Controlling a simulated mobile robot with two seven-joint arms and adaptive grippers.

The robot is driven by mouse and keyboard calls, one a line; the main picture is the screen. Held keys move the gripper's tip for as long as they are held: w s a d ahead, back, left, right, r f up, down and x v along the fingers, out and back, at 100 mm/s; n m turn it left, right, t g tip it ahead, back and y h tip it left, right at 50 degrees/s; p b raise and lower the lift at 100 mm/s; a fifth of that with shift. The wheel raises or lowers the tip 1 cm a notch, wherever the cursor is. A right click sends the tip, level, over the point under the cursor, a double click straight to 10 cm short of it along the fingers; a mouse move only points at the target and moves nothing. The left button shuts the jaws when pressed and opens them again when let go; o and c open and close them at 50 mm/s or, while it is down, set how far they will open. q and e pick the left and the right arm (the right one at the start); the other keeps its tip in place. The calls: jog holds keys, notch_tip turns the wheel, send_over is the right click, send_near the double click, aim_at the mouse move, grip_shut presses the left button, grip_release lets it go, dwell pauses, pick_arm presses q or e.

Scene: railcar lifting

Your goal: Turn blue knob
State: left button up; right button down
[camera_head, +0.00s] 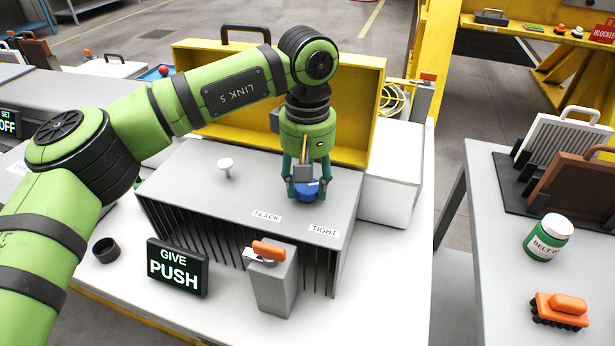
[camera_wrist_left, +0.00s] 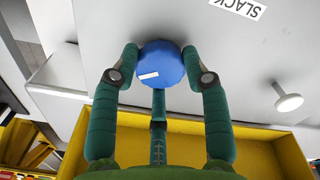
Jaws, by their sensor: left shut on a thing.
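The blue knob (camera_head: 306,190) stands on top of the grey slatted box (camera_head: 200,195), near the labels SLACK (camera_head: 267,216) and TIGHT (camera_head: 324,231). My left gripper (camera_head: 306,186) points down from above and is shut on the knob. In the left wrist view the round blue knob (camera_wrist_left: 162,62), with a short white mark on its top, sits between the teal fingers of my left gripper (camera_wrist_left: 160,75). The SLACK label (camera_wrist_left: 238,7) shows at the top there. My right gripper is not in view.
A white knob (camera_head: 225,165) stands on the box left of my gripper. An open yellow case (camera_head: 348,110) is behind. In front are a GIVE PUSH sign (camera_head: 177,268) and a grey post (camera_head: 273,285) with an orange handle (camera_head: 269,250). A second table is at right.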

aim_at(308, 185)
pick_arm(q)
jog(key=m, duration=0.6)
jog(key=shift+s+f+m, duration=0.1)
jog(key=shift+m, duration=0.2)
jog(key=m, duration=0.5)
jog(key=shift+p, duration=0.4)
jog(key=shift+m, duration=0.3)
jog(key=o, duration=1.2)
jog(key=shift+c, duration=0.2)
jog(key=shift+r, duration=0.5)
notch_tip(308, 185, up, 11)
